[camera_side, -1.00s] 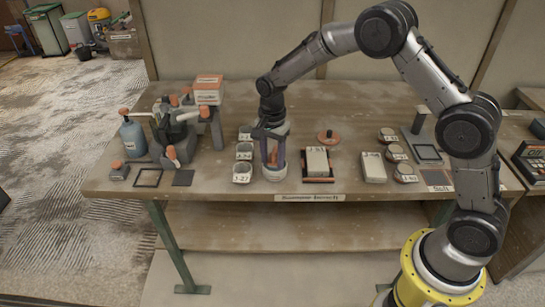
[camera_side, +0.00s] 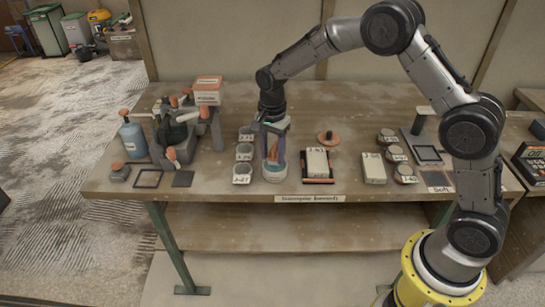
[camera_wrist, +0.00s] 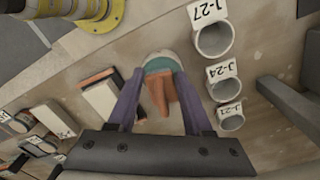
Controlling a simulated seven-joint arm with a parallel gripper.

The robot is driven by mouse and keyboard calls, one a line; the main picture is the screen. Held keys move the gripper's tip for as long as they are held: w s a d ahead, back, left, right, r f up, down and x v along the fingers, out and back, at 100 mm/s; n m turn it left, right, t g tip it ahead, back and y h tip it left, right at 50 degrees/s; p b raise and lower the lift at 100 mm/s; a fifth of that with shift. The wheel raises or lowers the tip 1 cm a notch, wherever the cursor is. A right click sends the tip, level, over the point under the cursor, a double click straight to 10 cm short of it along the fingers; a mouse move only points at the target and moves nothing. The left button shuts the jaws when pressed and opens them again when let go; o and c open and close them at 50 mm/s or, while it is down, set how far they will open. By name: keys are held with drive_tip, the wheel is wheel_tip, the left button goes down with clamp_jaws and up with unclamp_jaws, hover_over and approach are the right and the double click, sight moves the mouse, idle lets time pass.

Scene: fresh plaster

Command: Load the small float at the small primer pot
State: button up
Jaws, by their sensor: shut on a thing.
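My gripper (camera_side: 273,156) is at the middle-left of the bench, pointing down. In the wrist view its purple fingers (camera_wrist: 159,78) are shut on the small float, whose orange handle (camera_wrist: 159,95) shows between them. The small primer pot (camera_side: 275,175), round with a pale rim and teal inside, is directly below. It also shows beyond the float in the wrist view (camera_wrist: 160,58). The float's lower end is over or in the pot; whether it touches the primer I cannot tell.
Several labelled cups, including J-27 (camera_side: 242,173), stand close left of the pot. A block on an orange-edged board (camera_side: 317,165) stands close right, with an orange-handled round tool (camera_side: 328,138) behind. A cluttered rack (camera_side: 180,135) is further left. The front bench edge is near.

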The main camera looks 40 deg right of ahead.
sight(273, 149)
drive_tip(key=shift+r, duration=2.45)
drive_tip(key=shift+s+d+r, duration=0.1)
drive_tip(key=shift+s+d, duration=0.1)
drive_tip(key=shift+d, duration=0.05)
drive_tip(key=s+f+n, duration=0.1)
drive_tip(key=n, duration=0.4)
drive_tip(key=s+d+f+n, duration=0.1)
drive_tip(key=n, duration=0.4)
drive_tip(key=s+d+f+n, duration=0.1)
drive_tip(key=s+n, duration=0.1)
drive_tip(key=n, duration=0.3)
drive_tip(key=shift+f, duration=0.3)
